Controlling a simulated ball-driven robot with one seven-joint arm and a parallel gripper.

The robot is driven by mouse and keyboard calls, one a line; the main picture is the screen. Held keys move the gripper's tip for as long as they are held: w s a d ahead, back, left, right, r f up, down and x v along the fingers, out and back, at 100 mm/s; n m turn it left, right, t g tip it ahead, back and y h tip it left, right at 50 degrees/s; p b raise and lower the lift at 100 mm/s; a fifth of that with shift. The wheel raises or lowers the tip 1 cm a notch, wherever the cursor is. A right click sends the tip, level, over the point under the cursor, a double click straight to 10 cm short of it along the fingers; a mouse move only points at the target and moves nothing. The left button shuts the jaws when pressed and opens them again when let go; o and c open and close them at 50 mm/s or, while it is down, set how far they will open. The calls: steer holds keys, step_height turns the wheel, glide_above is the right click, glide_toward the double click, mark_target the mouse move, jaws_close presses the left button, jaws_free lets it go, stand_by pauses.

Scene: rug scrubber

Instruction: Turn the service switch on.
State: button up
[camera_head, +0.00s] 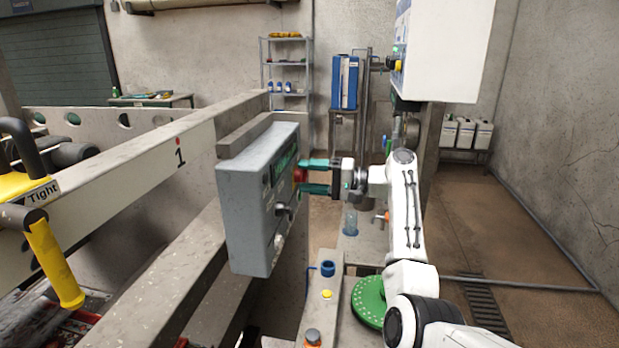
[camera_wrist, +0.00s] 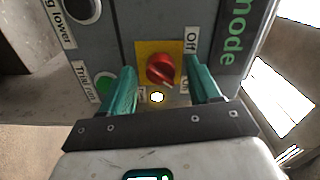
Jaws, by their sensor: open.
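A grey control box (camera_head: 245,205) hangs on the beam. A red rotary knob on a yellow plate is on its face; it shows in the wrist view (camera_wrist: 160,71) and as a red spot in the head view (camera_head: 299,175). A label "Off" (camera_wrist: 191,41) is at its upper right. Another label beside the right finger is partly covered, and so is one below the knob. My gripper (camera_head: 303,177) is open, its teal fingers on either side of the knob. I cannot tell whether they touch it, nor exactly where the knob points.
In the wrist view, a green button (camera_wrist: 104,88) labelled "Trial run" is left of the left finger, and a black knob (camera_wrist: 82,8) is at upper left. A green "mode" panel (camera_wrist: 238,35) is at right. A white cabinet (camera_head: 445,50) hangs above my arm. Open floor lies at right.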

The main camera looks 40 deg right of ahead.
steer(key=b+v, duration=0.2)
steer(key=v, duration=0.8)
steer(key=shift+s+d+b, duration=0.2)
steer(key=shift+b, duration=0.1)
